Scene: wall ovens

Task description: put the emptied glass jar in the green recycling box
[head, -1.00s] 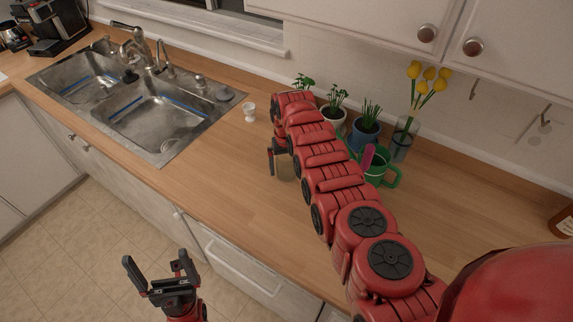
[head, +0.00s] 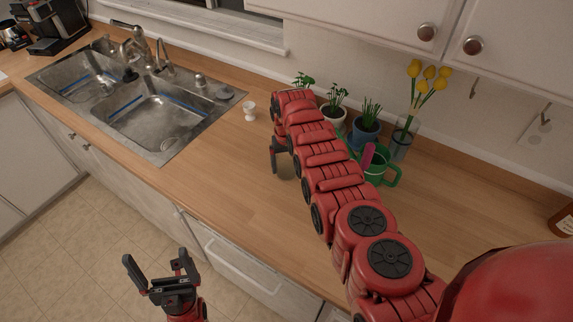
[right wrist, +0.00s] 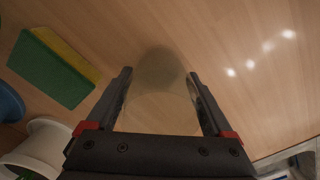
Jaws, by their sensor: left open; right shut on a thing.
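My right gripper (right wrist: 162,78) is shut on a clear glass jar (right wrist: 162,100), which sits between its fingers in the right wrist view; wood shows through it and it looks empty. My left gripper (head: 157,264) is open and empty, low in front of the cabinets. I cannot identify a green recycling box; a green container with a handle (head: 390,175) stands partly behind my right arm, with a pink thing in it.
Potted plants (head: 365,130) and yellow flowers in a glass vase (head: 401,142) line the wall. A green and yellow block (right wrist: 55,65) lies near the jar. The front counter (head: 225,180) is clear.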

